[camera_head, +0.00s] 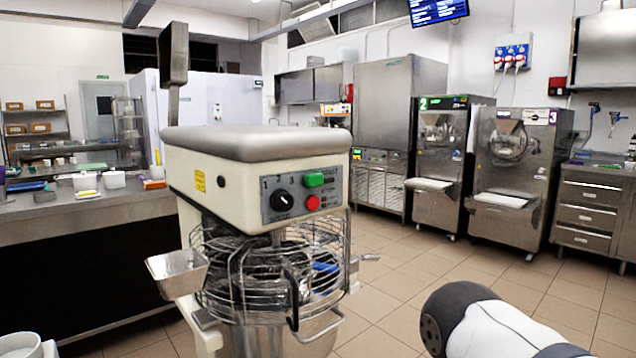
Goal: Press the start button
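A planetary mixer (255,150) with a cream body and grey top stands close in front, left of centre. Its front panel holds a green button (314,180), a red button (312,202) just below it, and a black rotary knob (281,201) marked 1, 2, 3. No label telling which button is start can be read. A wire guard (335,240) surrounds the bowl below the head. A white and dark grey link of my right arm shows at the lower right, apart from the mixer. Neither gripper's fingers are visible.
A metal chute (177,268) juts from the mixer's left side. A counter (90,209) with containers stands at left. Batch freezers numbered 2 (437,205) and 3 (510,205) stand at the back right. Tiled floor (400,285) is open right of the mixer.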

